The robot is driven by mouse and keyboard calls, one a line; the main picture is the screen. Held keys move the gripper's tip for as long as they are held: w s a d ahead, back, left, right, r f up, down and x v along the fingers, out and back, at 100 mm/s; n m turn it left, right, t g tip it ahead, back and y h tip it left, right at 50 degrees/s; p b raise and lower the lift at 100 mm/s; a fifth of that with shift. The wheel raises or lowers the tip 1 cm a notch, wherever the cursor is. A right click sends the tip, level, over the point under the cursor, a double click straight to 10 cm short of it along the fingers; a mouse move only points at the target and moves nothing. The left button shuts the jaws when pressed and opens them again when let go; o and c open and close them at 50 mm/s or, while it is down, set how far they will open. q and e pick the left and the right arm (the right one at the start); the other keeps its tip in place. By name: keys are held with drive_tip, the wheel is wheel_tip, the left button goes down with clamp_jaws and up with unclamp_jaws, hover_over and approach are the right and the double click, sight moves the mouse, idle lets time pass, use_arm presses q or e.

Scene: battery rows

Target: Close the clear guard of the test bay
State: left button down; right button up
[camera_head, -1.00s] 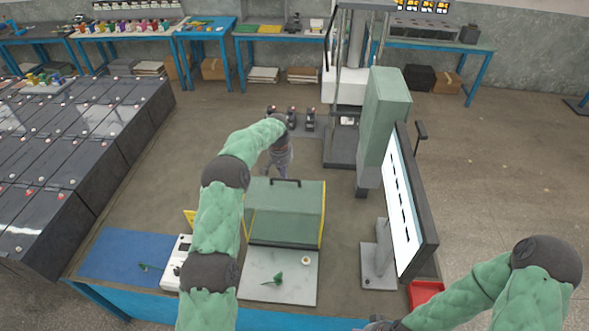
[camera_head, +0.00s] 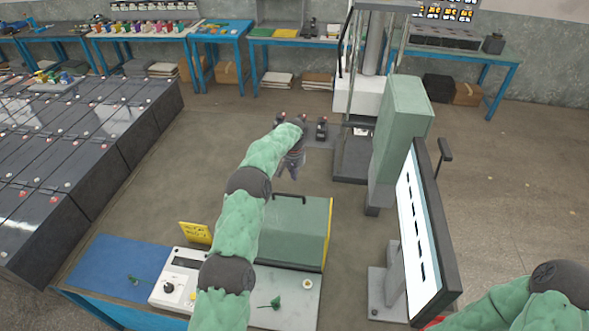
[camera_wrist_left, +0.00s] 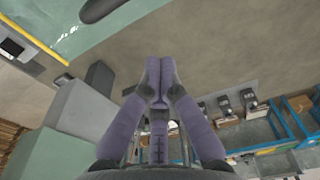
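The test bay appears to be the green-tinted box (camera_head: 292,232) with yellow edges at the middle of the table in the head view. A dark bar handle (camera_head: 290,197) is on its far top edge; I cannot tell how far the guard is open. In the left wrist view, the pale see-through guard (camera_wrist_left: 95,32) and the dark handle (camera_wrist_left: 103,9) show at the top. My left gripper (camera_head: 292,174) is beyond the handle, apart from it, and its fingertips (camera_wrist_left: 159,84) are together with nothing between them. My right gripper is out of view.
A white control box (camera_head: 178,288) with a knob stands left of the bay, partly behind my left arm. A screen (camera_head: 415,225) on a stand and a green column (camera_head: 400,130) are to the right. A grey plate (camera_head: 300,305) bears small parts in front.

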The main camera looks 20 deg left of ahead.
use_arm(q)
drive_tip(key=shift+s+d+f+p, duration=0.2)
drive_tip(key=shift+s+f+p, duration=0.35)
drive_tip(key=shift+s+f, duration=0.3)
drive_tip(key=shift+s+d+f+p, duration=0.15)
drive_tip(key=shift+s+f+p, duration=0.45)
drive_tip(key=shift+f, duration=0.4)
drive_tip(key=shift+s, duration=0.2)
